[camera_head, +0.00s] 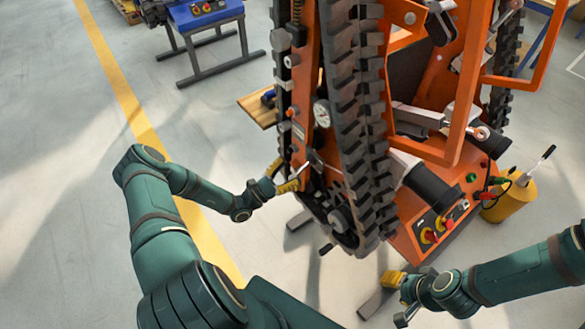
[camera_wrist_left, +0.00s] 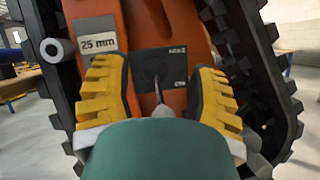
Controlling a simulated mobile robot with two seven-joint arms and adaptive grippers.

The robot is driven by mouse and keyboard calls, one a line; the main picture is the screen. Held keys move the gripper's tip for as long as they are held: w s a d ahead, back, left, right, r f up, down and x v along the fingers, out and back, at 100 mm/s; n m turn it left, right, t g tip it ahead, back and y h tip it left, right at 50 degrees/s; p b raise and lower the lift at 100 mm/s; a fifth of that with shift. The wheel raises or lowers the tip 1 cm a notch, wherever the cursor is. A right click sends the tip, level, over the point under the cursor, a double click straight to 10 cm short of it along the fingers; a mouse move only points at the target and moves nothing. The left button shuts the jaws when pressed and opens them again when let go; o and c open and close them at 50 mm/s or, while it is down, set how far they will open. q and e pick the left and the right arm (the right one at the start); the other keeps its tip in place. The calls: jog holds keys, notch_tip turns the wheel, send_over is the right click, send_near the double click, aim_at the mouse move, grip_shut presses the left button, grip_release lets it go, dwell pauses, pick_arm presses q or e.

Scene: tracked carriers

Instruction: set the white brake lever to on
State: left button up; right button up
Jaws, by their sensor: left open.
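The orange tracked carrier (camera_head: 300,95) stands on the floor with its left track facing me. On its side is a dark plate (camera_wrist_left: 150,62) with small lettering that I cannot read surely. A thin pale lever (camera_wrist_left: 157,92) rises from this plate; in the head view it shows as a short light handle (camera_head: 315,158). My left gripper (camera_head: 293,182) is at the carrier's side beside the lever. In the left wrist view its yellow fingers (camera_wrist_left: 160,85) are apart, with the lever between them and no clear contact. My right gripper (camera_head: 392,290) is low at the carrier's front; its jaw opening is unclear.
A black track (camera_head: 350,110) runs close beside the left gripper. A "25 mm" label (camera_wrist_left: 99,44) and a round gauge (camera_head: 322,113) are on the carrier's side. A control panel (camera_head: 440,225) and a yellow can (camera_head: 508,197) are at right.

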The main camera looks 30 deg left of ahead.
pick_arm(q)
jog(key=v, duration=1)
jog(key=shift+s+a, duration=0.1)
